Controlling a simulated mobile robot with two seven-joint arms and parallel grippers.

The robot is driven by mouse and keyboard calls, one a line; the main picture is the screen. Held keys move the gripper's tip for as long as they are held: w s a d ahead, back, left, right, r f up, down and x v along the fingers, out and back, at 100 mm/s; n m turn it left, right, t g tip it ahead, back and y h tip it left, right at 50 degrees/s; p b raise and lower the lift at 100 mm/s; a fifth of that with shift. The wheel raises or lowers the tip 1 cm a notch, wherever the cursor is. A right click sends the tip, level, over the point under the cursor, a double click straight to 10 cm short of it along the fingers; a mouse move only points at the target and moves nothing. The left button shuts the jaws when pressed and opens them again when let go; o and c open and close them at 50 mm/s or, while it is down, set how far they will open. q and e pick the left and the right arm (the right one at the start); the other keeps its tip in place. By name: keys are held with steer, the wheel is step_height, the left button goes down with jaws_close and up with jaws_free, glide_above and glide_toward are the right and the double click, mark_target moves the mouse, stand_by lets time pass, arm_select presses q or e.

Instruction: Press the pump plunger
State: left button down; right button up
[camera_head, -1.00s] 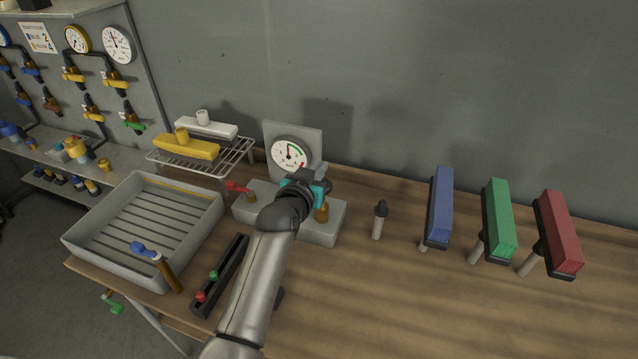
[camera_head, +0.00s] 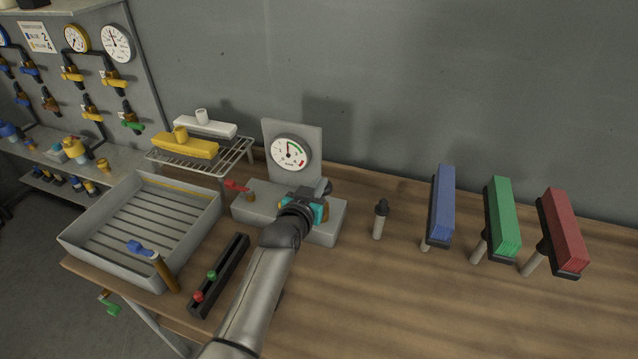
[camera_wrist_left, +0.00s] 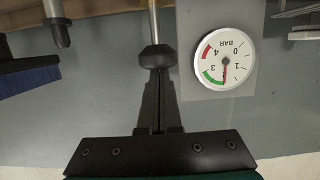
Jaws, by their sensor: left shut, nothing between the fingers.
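The pump is a grey block (camera_head: 258,206) on the wooden table, with a round gauge (camera_head: 290,152) on an upright plate behind it. The gauge needle points nearly straight up, near the start of the green band. The plunger shows in the left wrist view as a pale rod with a black knob (camera_wrist_left: 156,57). My left gripper (camera_head: 312,193) is over the right part of the block and hides much of it. Its fingers (camera_wrist_left: 158,105) are shut and empty, with their tips at the knob's top, seemingly touching it. My right gripper is not in view.
A red lever (camera_head: 236,186) is on the block's left. A grey tray (camera_head: 75,243), a wire rack (camera_head: 236,156) and a slotted black bar (camera_head: 232,272) lie to the left. A black-tipped peg (camera_head: 379,220) and blue, green and red brushes stand right. The front right table is clear.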

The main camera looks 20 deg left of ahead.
arm_select(q)
step_height(320, 180, down, 4)
steer(key=shift+s+r+b, duration=0.1)
steer(key=shift+r+b, duration=0.15)
steer(key=shift+b, duration=0.5)
steer(key=s+r+p, duration=0.5)
steer(key=s+r, duration=0.2)
steer(key=s, duration=0.2)
steer(key=shift+s+a, duration=0.2)
steer(key=shift+s, duration=0.1)
stand_by(0.8)
